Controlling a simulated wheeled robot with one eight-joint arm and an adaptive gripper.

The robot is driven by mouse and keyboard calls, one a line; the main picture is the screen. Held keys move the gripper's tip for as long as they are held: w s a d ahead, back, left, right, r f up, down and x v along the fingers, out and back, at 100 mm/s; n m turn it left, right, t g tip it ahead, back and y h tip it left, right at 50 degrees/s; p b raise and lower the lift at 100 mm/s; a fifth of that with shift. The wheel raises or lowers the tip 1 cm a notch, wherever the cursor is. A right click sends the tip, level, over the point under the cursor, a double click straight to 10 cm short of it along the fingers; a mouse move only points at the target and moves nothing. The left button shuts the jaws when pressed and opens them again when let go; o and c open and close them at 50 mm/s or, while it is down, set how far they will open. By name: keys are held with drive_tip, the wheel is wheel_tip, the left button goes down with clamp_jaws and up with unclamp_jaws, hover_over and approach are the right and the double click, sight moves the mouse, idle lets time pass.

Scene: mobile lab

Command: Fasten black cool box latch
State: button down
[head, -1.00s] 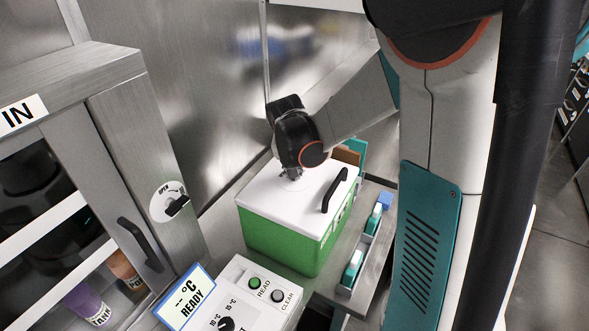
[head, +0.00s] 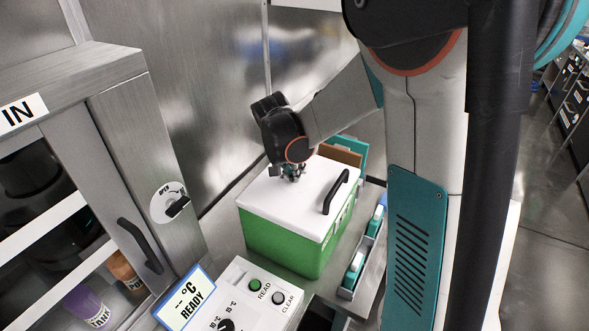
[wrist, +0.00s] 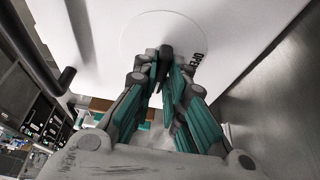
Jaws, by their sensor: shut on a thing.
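The green cool box (head: 278,243) stands on the metal bench with its white lid (head: 290,205) down. A black handle (head: 336,191) is on the lid's right side and also shows in the wrist view (wrist: 58,82). In the wrist view, the black latch (wrist: 165,56) sits on a round white plate on the lid, with OPEN lettering to its right. My gripper (wrist: 164,76) is shut on the latch; the fingers partly hide it. In the head view my gripper (head: 292,174) is over the lid's back part and hides the latch.
A control panel (head: 253,302) with buttons and a dial is in front of the box. A metal cabinet (head: 140,150) stands at the left. A narrow rack (head: 362,262) with teal-and-white items is close to the box's right. A metal wall is behind.

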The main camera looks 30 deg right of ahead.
drive_tip(key=c, duration=1.6)
unclamp_jaws()
drive_tip(key=shift+c, duration=0.2)
drive_tip(key=v, duration=1.2)
drive_tip(key=shift+w, duration=0.1)
drive_tip(key=s+a+f+n+t+y+b, duration=0.2)
drive_tip(key=s+a+n, duration=0.2)
drive_tip(key=s, duration=0.6)
drive_tip(key=s+a+f+n+t+y+b, duration=0.1)
drive_tip(key=s+a+f+n+t+b, duration=0.1)
drive_tip(key=s+n, duration=0.5)
drive_tip(key=s+a+f+b, duration=0.1)
drive_tip(key=s, duration=0.2)
drive_tip(key=shift+s+a+f+t+y+b, duration=0.2)
drive_tip(key=shift+a+t+y+b, duration=0.1)
drive_tip(key=shift+a+y+b, duration=0.1)
